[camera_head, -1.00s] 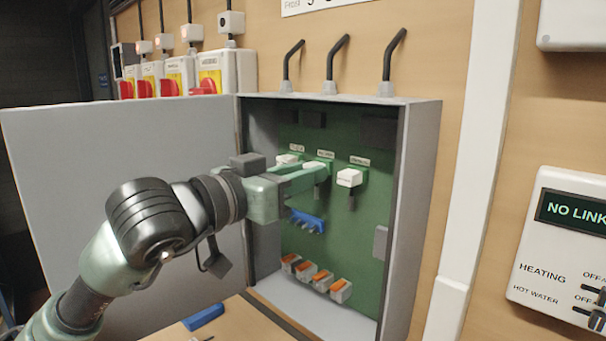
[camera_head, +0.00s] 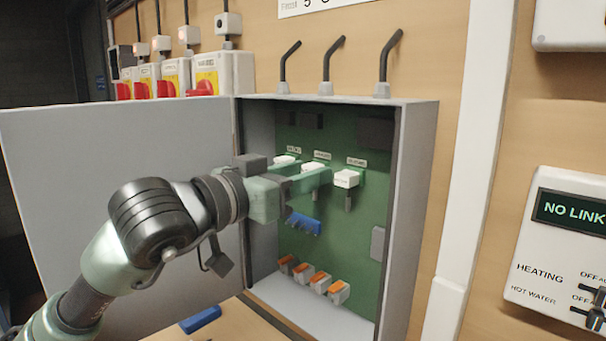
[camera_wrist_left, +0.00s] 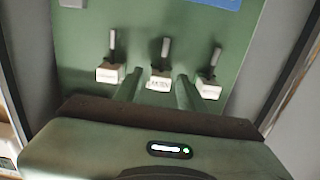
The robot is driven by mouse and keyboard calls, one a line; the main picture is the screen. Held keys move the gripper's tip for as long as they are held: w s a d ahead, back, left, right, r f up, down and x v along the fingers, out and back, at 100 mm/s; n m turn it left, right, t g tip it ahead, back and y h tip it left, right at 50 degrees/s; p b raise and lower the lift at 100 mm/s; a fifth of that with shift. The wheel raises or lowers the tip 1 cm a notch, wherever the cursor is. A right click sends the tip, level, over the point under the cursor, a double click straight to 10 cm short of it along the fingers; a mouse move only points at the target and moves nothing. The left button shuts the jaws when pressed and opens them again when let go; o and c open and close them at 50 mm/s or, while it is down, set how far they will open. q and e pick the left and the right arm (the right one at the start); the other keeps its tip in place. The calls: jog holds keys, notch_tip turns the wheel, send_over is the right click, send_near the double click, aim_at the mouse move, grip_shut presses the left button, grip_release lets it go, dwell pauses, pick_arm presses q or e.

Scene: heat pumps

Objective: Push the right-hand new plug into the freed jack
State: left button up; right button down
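Three white plugs with dark cable ends stand in a row on the green board: a left one (camera_head: 285,160), a middle one (camera_head: 312,167) and a right one (camera_head: 346,178). In the left wrist view the row is reversed, with the right plug (camera_wrist_left: 109,74) at left and the middle plug (camera_wrist_left: 160,80) in the centre. My left gripper (camera_head: 308,180) is open. Its two fingers lie either side of the middle plug, with small gaps visible in the wrist view. I cannot tell how deep the plugs sit; their jacks are hidden.
The grey cabinet (camera_head: 420,200) is open, its door (camera_head: 110,190) swung left behind my arm. Several orange-topped blocks (camera_head: 320,280) sit low on the board, below a blue part (camera_head: 304,223). Another blue item (camera_head: 200,320) lies outside at the front.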

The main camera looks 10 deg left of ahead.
pick_arm(q)
jog(key=shift+a, duration=0.1)
jog(key=b+v, duration=0.5)
jog(key=v, duration=0.9)
jog(key=shift+b, duration=0.4)
jog(key=shift+f, duration=0.1)
dwell(0.6)
